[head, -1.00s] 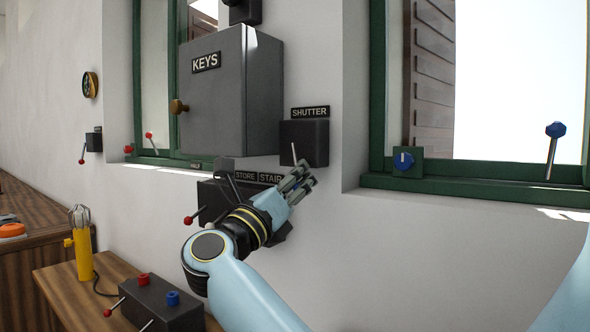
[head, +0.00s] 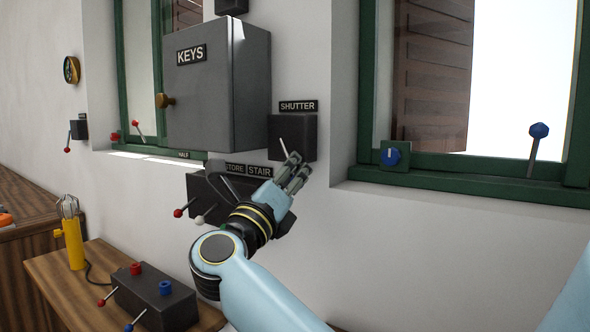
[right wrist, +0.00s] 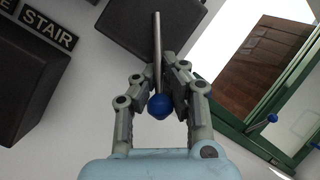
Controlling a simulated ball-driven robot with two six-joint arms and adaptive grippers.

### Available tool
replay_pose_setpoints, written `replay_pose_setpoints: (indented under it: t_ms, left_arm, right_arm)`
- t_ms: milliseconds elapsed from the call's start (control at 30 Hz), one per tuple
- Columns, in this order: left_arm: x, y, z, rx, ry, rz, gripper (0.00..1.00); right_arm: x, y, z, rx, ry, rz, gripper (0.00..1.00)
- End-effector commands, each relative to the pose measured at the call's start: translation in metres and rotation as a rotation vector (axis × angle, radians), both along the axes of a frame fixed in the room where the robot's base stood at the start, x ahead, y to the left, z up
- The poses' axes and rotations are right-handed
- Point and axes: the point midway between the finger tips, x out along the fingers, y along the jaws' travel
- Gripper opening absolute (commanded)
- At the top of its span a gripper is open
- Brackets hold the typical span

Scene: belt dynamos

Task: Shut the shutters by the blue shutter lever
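The blue shutter lever (right wrist: 157,55) is a metal rod with a blue ball, seen in the right wrist view on the dark box labelled SHUTTER. In the head view this shutter box (head: 304,135) is on the wall; the ball is hidden by the fingers. My right gripper (right wrist: 163,85) is shut on the lever, one finger on each side near the ball; it also shows in the head view (head: 293,174). A brown slatted shutter (head: 430,75) stands partly across the right window, with bright open space beside it. Another brown shutter (head: 187,14) shows behind the left window. My left gripper is out of view.
A grey KEYS cabinet (head: 215,85) juts out up and left of the gripper. A STORE/STAIR switch box (head: 200,192) sits just below left. The right sill holds another blue-topped lever (head: 537,140) and a blue knob (head: 391,155). A bench (head: 55,275) stands lower left.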

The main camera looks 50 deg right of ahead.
Motion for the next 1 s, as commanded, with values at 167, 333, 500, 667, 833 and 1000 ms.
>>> replay_pose_setpoints:
  t_ms: [167,333,500,667,833,1000]
  left_arm:
    - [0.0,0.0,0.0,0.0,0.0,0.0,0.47]
    - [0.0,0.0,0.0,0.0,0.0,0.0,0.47]
    - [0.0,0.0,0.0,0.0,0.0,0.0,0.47]
    - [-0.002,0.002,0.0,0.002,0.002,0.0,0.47]
    - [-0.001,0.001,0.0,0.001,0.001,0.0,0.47]
    - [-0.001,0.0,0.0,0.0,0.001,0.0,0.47]
  right_arm:
    - [0.0,0.0,-0.003,0.003,0.004,0.001,0.25]
    - [0.0,0.0,-0.002,0.002,0.003,0.0,0.47]
    - [0.0,0.0,-0.001,0.001,0.001,0.0,0.47]
    - [-0.001,0.005,-0.004,0.003,0.001,-0.001,0.47]
    - [-0.005,0.03,-0.016,0.008,0.004,0.001,0.47]
    - [-0.01,0.055,-0.027,0.006,0.003,0.0,0.47]
